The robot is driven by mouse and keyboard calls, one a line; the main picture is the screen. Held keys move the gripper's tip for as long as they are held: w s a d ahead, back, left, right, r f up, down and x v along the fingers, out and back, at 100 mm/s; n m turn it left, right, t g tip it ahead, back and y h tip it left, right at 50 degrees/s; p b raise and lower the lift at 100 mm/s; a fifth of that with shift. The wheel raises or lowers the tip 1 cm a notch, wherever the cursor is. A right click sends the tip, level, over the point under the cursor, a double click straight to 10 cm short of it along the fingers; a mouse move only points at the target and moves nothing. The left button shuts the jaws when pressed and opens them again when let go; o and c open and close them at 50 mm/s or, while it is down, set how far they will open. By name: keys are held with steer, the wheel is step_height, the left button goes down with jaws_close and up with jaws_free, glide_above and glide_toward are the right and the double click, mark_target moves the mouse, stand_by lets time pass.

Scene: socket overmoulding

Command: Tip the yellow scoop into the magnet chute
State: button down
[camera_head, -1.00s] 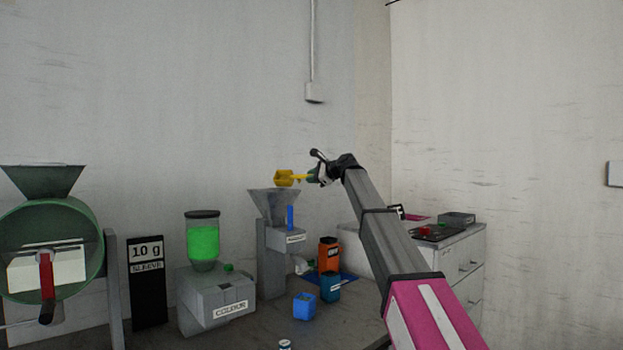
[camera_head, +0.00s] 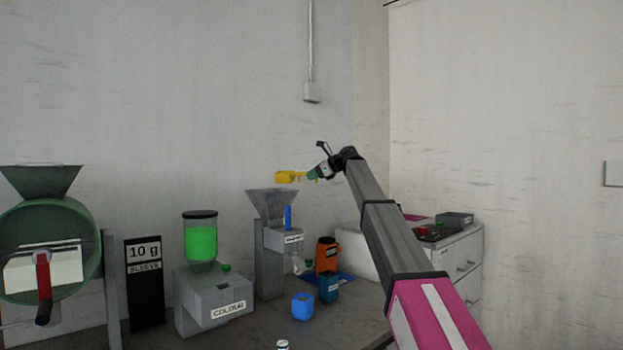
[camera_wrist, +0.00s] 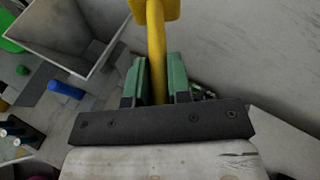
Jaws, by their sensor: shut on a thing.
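The yellow scoop (camera_head: 286,177) is in the air just above the grey funnel of the magnet chute (camera_head: 271,204). My gripper (camera_head: 314,174) is shut on its handle, to the right of the funnel mouth. In the wrist view the green fingers (camera_wrist: 160,80) clasp the yellow handle (camera_wrist: 157,45), and the scoop's bowl is mostly cut off at the top edge. The open square funnel (camera_wrist: 68,35) shows to the left of the handle there. The scoop looks tilted in the head view; I cannot see what its bowl holds.
Left of the chute stands the colour unit (camera_head: 213,300) with a green jar. A blue cup (camera_head: 302,306), a teal container (camera_head: 329,288) and an orange container (camera_head: 327,255) stand right of the chute. A drum with a hopper (camera_head: 45,245) is far left.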

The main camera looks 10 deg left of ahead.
steer(key=shift+w+d+r+m+g, duration=0.1)
steer(key=shift+w+r+m+g, duration=0.15)
steer(key=shift+w+m, duration=0.2)
steer(key=shift+w+d+r+m+g, duration=0.1)
steer(key=shift+w+r+m+g, duration=0.05)
steer(key=shift+w+m+g, duration=0.25)
steer(key=shift+r, duration=2)
